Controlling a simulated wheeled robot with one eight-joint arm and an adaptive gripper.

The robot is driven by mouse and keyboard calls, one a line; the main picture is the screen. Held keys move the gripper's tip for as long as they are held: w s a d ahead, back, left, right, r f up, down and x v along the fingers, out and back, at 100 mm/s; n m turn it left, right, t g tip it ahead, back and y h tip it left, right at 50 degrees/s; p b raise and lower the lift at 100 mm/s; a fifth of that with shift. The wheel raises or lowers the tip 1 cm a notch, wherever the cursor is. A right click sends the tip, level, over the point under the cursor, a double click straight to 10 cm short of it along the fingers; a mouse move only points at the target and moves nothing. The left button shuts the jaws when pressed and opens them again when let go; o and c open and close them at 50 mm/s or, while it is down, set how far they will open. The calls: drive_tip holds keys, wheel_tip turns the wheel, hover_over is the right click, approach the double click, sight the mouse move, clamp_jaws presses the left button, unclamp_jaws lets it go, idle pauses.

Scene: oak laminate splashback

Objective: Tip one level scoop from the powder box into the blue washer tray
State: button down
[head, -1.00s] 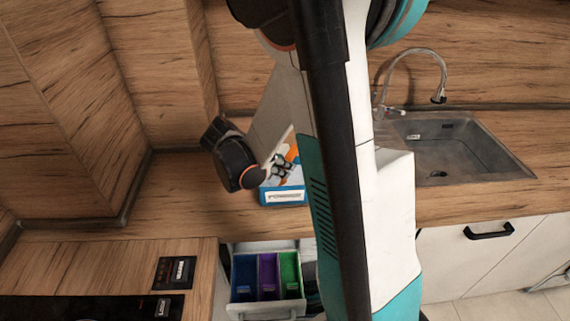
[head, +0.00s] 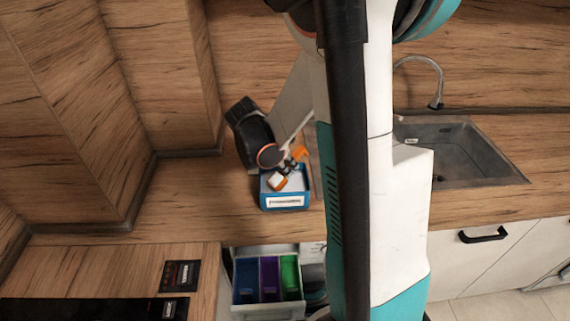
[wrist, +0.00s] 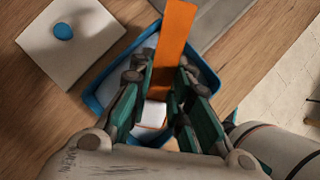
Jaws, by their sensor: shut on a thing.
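The blue powder box (head: 287,203), with a white label on its front, stands on the counter near its front edge. White powder shows inside its blue rim in the wrist view (wrist: 94,103). My gripper (head: 289,163) is shut on the orange scoop (head: 300,153), whose handle sticks up between the fingers in the wrist view (wrist: 175,40). The scoop's cup, over the box opening, shows a white top; whether it is level or clear of the powder is hard to tell. The blue washer tray (head: 246,278) is the left compartment of the open drawer, below the counter edge.
A purple compartment (head: 270,277) and a green one (head: 290,275) sit right of the blue one. A pale square object with a blue dot (wrist: 70,45) lies beside the box. The sink (head: 455,155) is at right, the hob (head: 85,309) at lower left.

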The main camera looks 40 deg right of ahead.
sight(293, 157)
drive_tip(key=shift+d+r+y+p, duration=0.75)
drive_tip(key=shift+r+y+p, duration=0.2)
drive_tip(key=shift+y+p, duration=0.3)
drive_tip(key=shift+d+r+y, duration=0.15)
drive_tip(key=shift+d+y, duration=0.1)
drive_tip(key=shift+y, duration=0.6)
drive_tip(key=shift+d+r+y, duration=0.1)
drive_tip(key=shift+d+y, duration=0.15)
drive_tip(key=shift+y, duration=0.55)
drive_tip(key=shift+s, duration=0.1)
